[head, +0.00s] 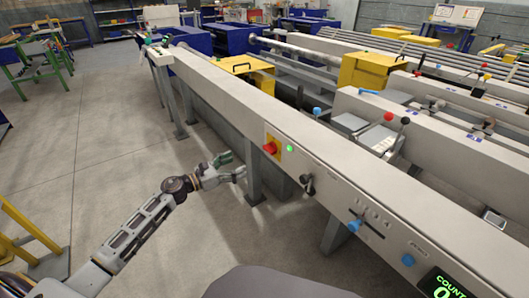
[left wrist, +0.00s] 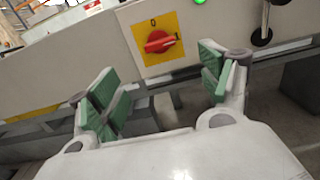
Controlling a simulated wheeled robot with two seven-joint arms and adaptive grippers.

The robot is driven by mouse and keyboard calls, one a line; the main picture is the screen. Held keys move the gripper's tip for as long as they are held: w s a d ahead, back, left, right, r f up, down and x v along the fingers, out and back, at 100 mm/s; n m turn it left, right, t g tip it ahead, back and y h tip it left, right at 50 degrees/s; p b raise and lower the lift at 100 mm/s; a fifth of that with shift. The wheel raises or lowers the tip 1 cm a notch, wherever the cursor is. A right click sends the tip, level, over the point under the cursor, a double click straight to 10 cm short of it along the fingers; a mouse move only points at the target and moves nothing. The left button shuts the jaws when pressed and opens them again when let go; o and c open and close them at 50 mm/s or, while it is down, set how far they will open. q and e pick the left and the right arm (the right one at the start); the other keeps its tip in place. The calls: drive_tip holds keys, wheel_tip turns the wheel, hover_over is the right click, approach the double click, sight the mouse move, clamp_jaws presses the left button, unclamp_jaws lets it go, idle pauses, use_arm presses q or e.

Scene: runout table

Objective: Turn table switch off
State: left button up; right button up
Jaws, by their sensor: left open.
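The table switch (head: 270,148) is a red rotary knob on a yellow plate, on the front face of the long grey runout table (head: 215,85). In the left wrist view the red knob (left wrist: 159,42) sits nearly level, its pointer end to the right near the "I" mark, with "0" at the top of the plate. A green lamp (head: 290,149) beside it is lit. My left gripper (head: 230,166) is open and empty, in front of the table face, left of and slightly below the switch. Its green-padded fingers (left wrist: 163,92) stand apart below and either side of the knob, not touching it. My right gripper is not in view.
Right of the switch, a black lever (head: 308,184), blue knobs (head: 354,226) and a green-lit count display (head: 442,287) are on the table face. A table leg (head: 254,172) stands just behind my left gripper. Floor to the left is open.

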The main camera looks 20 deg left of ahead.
use_arm(q)
drive_tip(key=shift+w+d, duration=0.1)
drive_tip(key=shift+w, duration=0.1)
drive_tip(key=b, duration=0.1)
approach(266, 150)
drive_tip(key=shift+x, duration=2.4)
drive_tip(key=shift+b+x, duration=0.3)
drive_tip(key=shift+x, duration=1.8)
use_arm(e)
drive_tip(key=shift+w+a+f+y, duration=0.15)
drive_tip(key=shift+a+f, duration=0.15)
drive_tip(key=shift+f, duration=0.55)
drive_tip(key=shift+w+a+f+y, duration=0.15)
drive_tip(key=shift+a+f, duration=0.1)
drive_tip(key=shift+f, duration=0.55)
use_arm(q)
drive_tip(key=shift+d, duration=0.1)
drive_tip(key=c, duration=1)
